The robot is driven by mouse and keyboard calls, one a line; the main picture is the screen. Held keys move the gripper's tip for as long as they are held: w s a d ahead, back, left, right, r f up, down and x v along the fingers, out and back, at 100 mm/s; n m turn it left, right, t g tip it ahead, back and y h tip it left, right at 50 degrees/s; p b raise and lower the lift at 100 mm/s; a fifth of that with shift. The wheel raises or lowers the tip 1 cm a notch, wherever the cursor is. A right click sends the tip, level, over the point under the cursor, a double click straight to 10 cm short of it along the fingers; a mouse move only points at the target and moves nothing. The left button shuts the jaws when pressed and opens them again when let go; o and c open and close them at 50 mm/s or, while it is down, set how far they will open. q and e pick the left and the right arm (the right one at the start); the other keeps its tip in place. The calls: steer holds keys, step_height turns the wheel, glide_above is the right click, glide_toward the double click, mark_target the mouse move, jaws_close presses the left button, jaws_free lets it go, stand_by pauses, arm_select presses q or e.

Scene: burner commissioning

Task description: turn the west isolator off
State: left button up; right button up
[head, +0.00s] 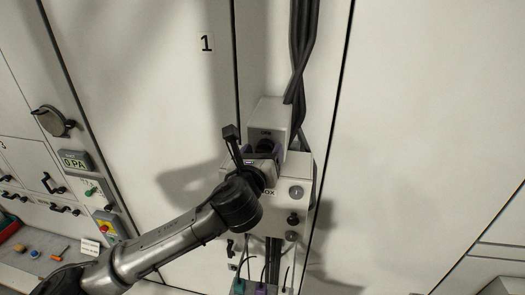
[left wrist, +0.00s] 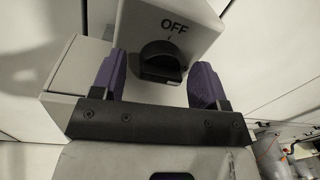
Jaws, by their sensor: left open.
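The isolator (head: 268,117) is a pale grey box on the wall in the head view, with my left gripper (head: 262,155) in front of its lower part. In the left wrist view its black rotary knob (left wrist: 160,61) sits on the box front below the word OFF, with a small mark between label and knob. My left gripper (left wrist: 158,80) is open there, with one purple finger on each side of the knob and gaps between. The fingers are mostly hidden in the head view. No label naming it west is readable. My right gripper is not in view.
A pale box (head: 296,207) with buttons is below the isolator. Thick black cables (head: 302,50) run up the wall above. The wall at right is bare.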

arm_select(q)
steer(key=c, duration=0.9)
steer(key=shift+n, duration=0.4)
steer(key=n, duration=0.3)
steer(key=n+b, duration=0.1)
steer(key=n, duration=0.2)
steer(key=n+b, duration=0.1)
steer(key=n, duration=0.1)
steer(key=shift+w+f+n+t, duration=0.1)
steer(key=shift+f+n+t, duration=0.2)
steer(key=shift+n, duration=0.1)
steer(key=n+b, duration=0.1)
steer(key=n, duration=0.3)
steer(key=shift+n+y, duration=0.3)
steer(key=shift+n, duration=0.1)
steer(key=shift+n+b, duration=0.4)
steer(key=shift+n, duration=2)
